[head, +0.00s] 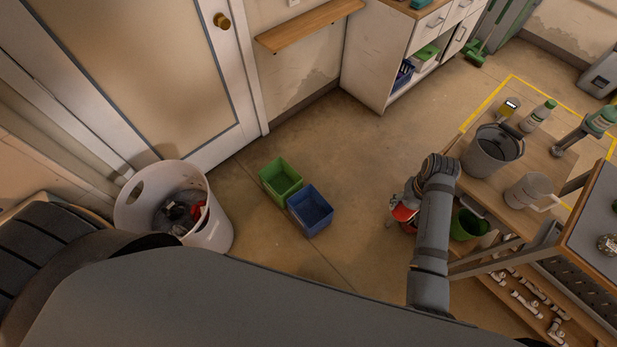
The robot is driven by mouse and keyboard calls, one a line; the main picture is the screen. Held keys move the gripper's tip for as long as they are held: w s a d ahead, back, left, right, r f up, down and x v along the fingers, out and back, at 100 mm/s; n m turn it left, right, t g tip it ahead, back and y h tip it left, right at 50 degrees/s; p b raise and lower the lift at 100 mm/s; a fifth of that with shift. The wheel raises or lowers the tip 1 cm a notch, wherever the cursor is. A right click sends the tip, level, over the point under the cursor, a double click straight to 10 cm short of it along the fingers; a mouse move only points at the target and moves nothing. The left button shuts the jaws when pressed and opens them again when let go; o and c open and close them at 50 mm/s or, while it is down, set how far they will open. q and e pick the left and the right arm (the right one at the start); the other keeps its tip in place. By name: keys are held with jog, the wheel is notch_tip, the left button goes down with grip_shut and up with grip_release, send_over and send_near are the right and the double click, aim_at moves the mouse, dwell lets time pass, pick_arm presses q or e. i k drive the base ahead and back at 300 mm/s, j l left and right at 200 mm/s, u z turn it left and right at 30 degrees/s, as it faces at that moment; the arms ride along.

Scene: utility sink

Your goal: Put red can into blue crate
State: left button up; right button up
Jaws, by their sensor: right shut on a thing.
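The blue crate (311,211) stands on the floor near the middle of the head view, and its inside looks empty. The red can (403,214) shows at the lower end of my right arm, to the right of the crate and apart from it. My right gripper (401,209) is shut on the red can; the arm hides part of the can and the fingers are small in the picture. My left gripper is not in view.
A green crate (281,182) stands beside the blue one. A white basket (218,226) holds dark and red items. A wooden bench (484,194) with a grey bucket (490,152) and bottles is on the right, above a green bucket (467,224). Floor between blue crate and gripper is clear.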

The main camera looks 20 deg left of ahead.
aim_at(314, 220)
jog(key=i+u, duration=0.2)
jog(key=u, duration=0.25)
jog(key=i+u, duration=0.2)
jog(key=u, duration=0.3)
